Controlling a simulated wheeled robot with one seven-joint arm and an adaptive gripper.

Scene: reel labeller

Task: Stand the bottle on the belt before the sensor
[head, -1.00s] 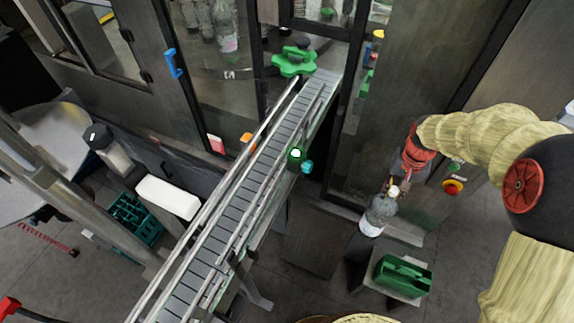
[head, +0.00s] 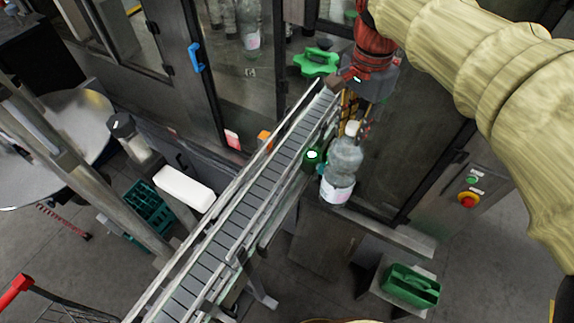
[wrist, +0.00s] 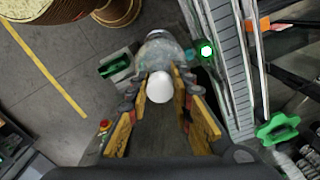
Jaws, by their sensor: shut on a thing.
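The clear bottle (head: 343,165) has a white cap and a pale label, and hangs upright beside the right side of the conveyor belt (head: 247,195). My gripper (head: 354,122) is shut on it near the neck, from above. In the wrist view the bottle's white cap (wrist: 160,87) sits between the yellow-padded fingers (wrist: 158,110). The sensor (head: 312,155), with a lit green-white light, is at the belt's right edge, just left of the bottle. It also shows in the wrist view (wrist: 206,50). The bottle appears apart from the belt in the wrist view.
Metal guide rails (head: 215,232) run along the belt. A green star wheel (head: 316,62) is at the belt's far end, by the machine's glass doors. A green tote (head: 410,287) stands low at the right. A white box (head: 184,188) is left of the belt.

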